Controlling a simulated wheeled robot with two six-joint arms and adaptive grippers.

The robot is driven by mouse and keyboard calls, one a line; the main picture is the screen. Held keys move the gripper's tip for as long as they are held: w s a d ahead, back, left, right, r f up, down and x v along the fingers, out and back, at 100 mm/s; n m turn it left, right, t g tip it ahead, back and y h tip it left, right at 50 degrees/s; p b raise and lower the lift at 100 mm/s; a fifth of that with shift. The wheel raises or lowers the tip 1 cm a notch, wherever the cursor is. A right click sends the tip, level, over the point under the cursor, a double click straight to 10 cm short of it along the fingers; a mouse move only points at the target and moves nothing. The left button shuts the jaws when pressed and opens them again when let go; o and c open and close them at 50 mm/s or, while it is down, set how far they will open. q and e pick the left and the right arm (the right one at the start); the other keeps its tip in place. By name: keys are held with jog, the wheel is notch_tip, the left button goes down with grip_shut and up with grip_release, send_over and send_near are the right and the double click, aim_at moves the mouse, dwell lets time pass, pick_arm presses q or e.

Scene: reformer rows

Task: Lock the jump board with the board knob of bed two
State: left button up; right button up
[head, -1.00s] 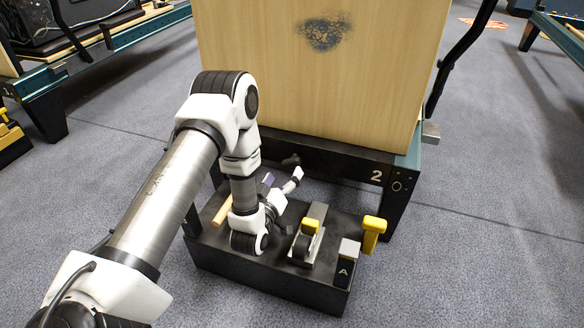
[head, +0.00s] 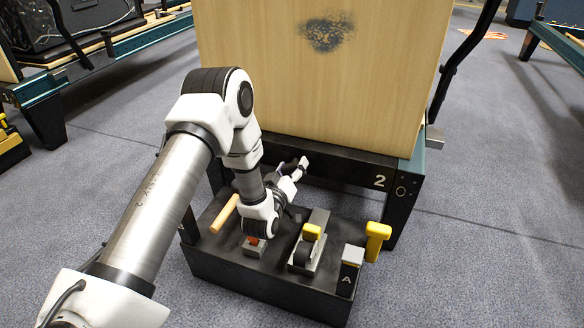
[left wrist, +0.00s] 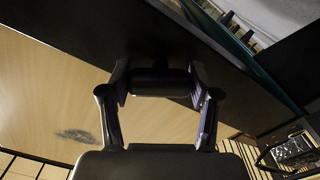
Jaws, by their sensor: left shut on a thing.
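The jump board (head: 310,85) is a tall pale wooden panel with a dark smudge. It stands upright on the dark end frame (head: 345,165) of bed two, marked with a white 2. The board knob (left wrist: 160,82) is a black cylinder on that frame, seen in the left wrist view between my fingers. My left gripper (head: 291,168) is shut on the knob, with one finger at each side. In the head view the gripper mostly hides the knob. Whether the board is locked cannot be told. My right gripper is in neither view.
Below the gripper, a black box (head: 265,285) carries a wooden handle (head: 224,213), an orange-topped block (head: 254,246), a yellow-tipped lever (head: 312,232), a block marked A (head: 350,262) and a yellow handle (head: 376,240).

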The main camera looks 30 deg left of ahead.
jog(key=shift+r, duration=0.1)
pick_arm(q)
jog(key=shift+r+m+p, duration=0.15)
jog(key=shift+m+p, duration=0.35)
jog(key=shift+p, duration=0.35)
jog(key=m+p, duration=0.3)
jog(key=p, duration=0.2)
jog(key=shift+r+m, duration=0.15)
jog(key=shift+m, duration=0.25)
jog(key=m+p, duration=0.7)
jog(key=shift+p, duration=0.35)
jog(key=m+p, duration=0.3)
jog(key=shift+m, duration=0.4)
jog(key=m+p, duration=0.1)
jog(key=m, duration=0.1)
jog(key=shift+f+m+p, duration=0.2)
jog(key=shift+m+p, duration=0.15)
jog(key=shift+m, duration=0.05)
jog(key=m+p, duration=0.1)
jog(key=m, duration=0.1)
jog(key=shift+m, duration=0.3)
jog(key=shift+f+m+p, duration=0.15)
jog(key=shift+m+p, duration=0.65)
jog(key=shift+m, duration=0.6)
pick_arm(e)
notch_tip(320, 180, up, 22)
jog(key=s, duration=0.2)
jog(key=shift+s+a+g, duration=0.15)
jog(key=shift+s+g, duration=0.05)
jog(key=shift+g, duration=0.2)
